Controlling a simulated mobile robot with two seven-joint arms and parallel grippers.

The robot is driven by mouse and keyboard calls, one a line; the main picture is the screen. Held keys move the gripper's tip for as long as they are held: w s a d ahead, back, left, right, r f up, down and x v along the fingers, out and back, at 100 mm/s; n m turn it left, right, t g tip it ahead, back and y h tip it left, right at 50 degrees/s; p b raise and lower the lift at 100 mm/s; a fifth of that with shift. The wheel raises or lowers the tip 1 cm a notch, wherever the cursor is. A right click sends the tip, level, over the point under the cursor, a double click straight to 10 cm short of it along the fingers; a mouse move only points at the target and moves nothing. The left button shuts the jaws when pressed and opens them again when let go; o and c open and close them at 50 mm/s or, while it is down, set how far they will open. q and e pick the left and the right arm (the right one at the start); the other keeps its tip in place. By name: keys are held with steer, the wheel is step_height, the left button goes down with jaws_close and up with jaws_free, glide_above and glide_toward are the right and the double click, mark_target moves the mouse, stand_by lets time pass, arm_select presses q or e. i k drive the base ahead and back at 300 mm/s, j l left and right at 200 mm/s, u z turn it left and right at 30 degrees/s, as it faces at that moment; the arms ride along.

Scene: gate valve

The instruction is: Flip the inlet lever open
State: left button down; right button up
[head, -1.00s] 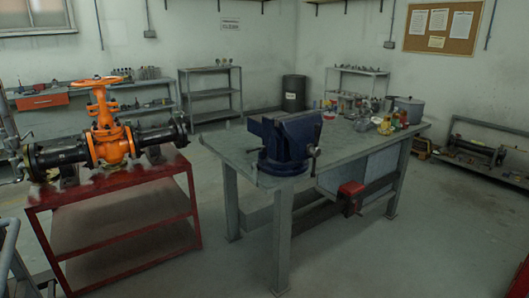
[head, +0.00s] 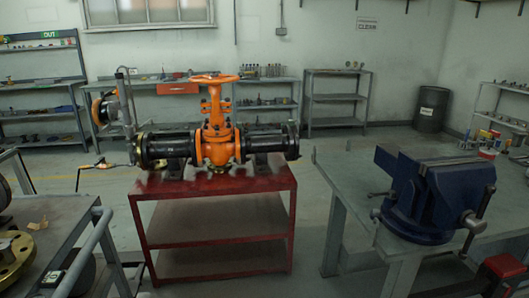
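An orange gate valve (head: 218,145) with an orange handwheel (head: 214,79) stands upright in a black flanged pipe (head: 168,148) on a red metal stand (head: 215,185). At the pipe's left end a thin grey upright pipe carries a round orange-rimmed part (head: 104,108), perhaps a gauge. A small thin yellow-orange piece (head: 100,164) shows left of the pipe's end, and it may be the inlet lever. It is too small to tell its position. Neither of my grippers is in view.
A workbench (head: 335,185) with a blue vise (head: 432,192) stands at the right. Another bench (head: 45,225) with a grey rail (head: 85,250) and a brass flange is at the near left. Shelves line the back wall. Floor shows between the stand and both benches.

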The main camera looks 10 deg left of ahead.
mark_target(100, 160)
steer(key=i+u, duration=0.4)
steer(key=i, duration=0.15)
steer(key=i+u, duration=0.45)
steer(key=i, duration=0.15)
steer(key=i+u, duration=0.35)
steer(key=i, duration=0.9)
steer(key=i+j+z, duration=0.15)
steer(key=i, duration=0.2)
steer(key=i+j+z, duration=0.15)
steer(key=i, duration=0.25)
